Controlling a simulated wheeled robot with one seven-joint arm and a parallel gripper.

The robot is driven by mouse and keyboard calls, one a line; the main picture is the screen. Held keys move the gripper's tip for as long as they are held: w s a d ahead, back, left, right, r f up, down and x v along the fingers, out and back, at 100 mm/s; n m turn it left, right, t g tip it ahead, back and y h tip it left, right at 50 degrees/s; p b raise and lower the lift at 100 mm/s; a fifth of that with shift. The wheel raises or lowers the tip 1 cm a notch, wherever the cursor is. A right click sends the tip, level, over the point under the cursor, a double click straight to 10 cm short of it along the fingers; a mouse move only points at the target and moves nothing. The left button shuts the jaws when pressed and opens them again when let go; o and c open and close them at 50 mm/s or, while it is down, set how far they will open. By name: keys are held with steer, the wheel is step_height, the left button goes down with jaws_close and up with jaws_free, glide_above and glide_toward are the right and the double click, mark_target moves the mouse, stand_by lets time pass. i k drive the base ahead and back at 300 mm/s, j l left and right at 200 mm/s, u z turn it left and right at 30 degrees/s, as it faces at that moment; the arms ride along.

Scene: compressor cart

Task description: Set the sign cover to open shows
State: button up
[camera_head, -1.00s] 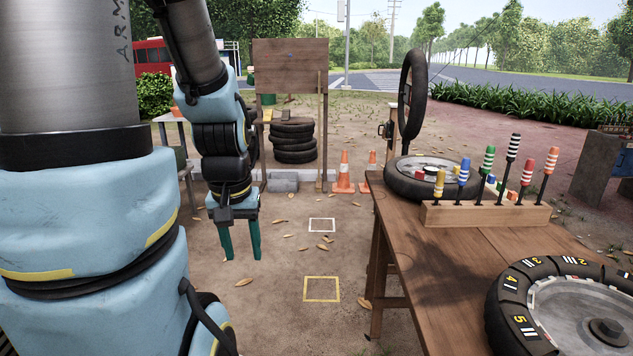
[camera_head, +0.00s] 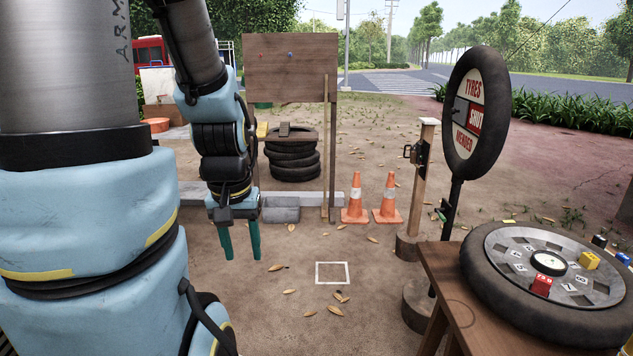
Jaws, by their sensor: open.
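The sign (camera_head: 467,148) is a white oval face inside an upright tyre on a dark post at the right. It reads "TYRES" at the top and "MENDED" below. Between them a red panel (camera_head: 474,119) shows "SHUT". A grey plate (camera_head: 460,109) lies to the left of the red panel; it looks like the sign cover. No "OPEN" word can be read. My gripper (camera_head: 241,254) hangs at left of centre, pointing down, with its two green fingers apart and nothing between them. It is well to the left of the sign, touching nothing.
A wooden post with a dark latch (camera_head: 412,152) stands left of the sign. A table (camera_head: 455,285) bears a tyre with a numbered dial (camera_head: 545,268). Two orange cones (camera_head: 372,203), stacked tyres (camera_head: 291,157) and a board (camera_head: 290,68) stand behind.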

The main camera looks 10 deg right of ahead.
mark_target(460, 112)
steer(key=i+z, duration=0.2)
steer(key=i, duration=0.8)
steer(key=i+j+z, duration=0.15)
steer(key=i, duration=0.85)
